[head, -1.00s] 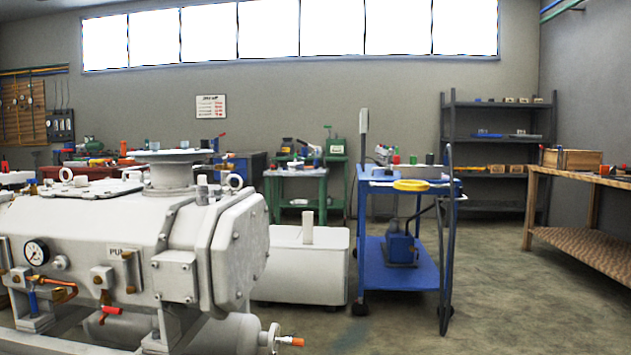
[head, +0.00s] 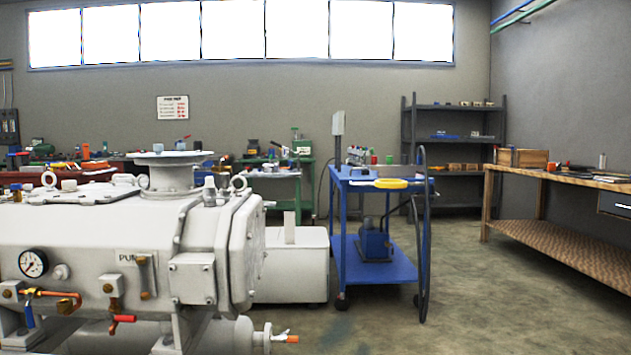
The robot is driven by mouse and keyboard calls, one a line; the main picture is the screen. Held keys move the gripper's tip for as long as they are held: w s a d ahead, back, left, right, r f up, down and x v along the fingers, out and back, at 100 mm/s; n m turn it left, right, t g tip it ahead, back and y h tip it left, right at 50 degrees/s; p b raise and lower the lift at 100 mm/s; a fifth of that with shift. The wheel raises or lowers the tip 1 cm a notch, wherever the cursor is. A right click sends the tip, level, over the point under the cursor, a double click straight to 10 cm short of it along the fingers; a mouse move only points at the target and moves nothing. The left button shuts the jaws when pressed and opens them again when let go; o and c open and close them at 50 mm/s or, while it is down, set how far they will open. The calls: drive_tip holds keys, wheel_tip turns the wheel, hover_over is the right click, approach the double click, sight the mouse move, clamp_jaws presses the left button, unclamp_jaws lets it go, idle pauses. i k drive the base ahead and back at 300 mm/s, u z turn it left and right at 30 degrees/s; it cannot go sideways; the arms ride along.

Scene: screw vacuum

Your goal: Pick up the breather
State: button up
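A large pale grey screw vacuum pump (head: 110,235) fills the lower left of the head view. A small light grey capped fitting (head: 210,189) stands upright on its top near the right end, between two lifting eyes. It may be the breather, but I cannot tell for sure. A round flange (head: 170,160) rises on the pump's top to the left of it. My gripper is not in view.
A wooden workbench (head: 560,224) is at the right, dark shelves (head: 455,155) at the back. The floor (head: 450,300) between cart and bench is clear.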

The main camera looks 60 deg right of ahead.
sight(225, 176)
drive_tip(key=z, duration=1.45)
drive_tip(key=k, duration=0.45)
drive_tip(key=u, duration=0.9)
drive_tip(key=i, duration=1.4)
drive_tip(key=z, duration=0.5)
